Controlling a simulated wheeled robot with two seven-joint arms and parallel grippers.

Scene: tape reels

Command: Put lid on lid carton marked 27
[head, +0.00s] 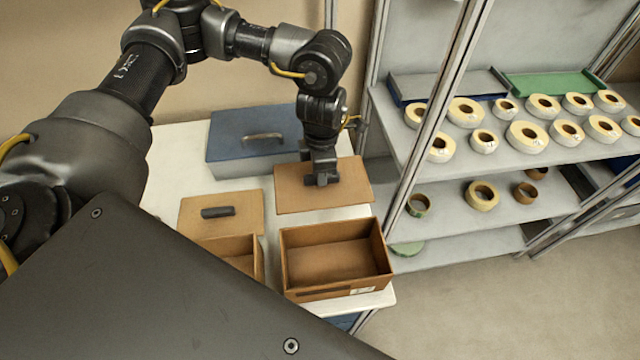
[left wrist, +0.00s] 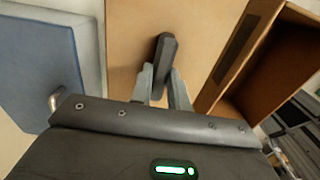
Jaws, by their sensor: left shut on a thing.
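My left gripper (head: 322,178) is shut on the dark handle of a flat brown lid (head: 345,190). The lid is behind the open brown carton (head: 335,290) at the table's right front; I cannot tell how far it is above the table. In the left wrist view, the fingers (left wrist: 166,85) close on the handle (left wrist: 166,52) in the middle of the lid (left wrist: 130,40), and the open carton (left wrist: 270,65) is to the right. The carton is empty and has a white label (head: 362,290) on its front; its number is too small to read. My right gripper is not in view.
A second brown carton (head: 245,258) stands to the left, partly hidden by my body, with another handled lid (head: 235,218) behind it. A blue-lidded box (head: 255,130) stands at the back of the white table (head: 170,165). A shelf rack with tape reels (head: 465,112) rises to the right.

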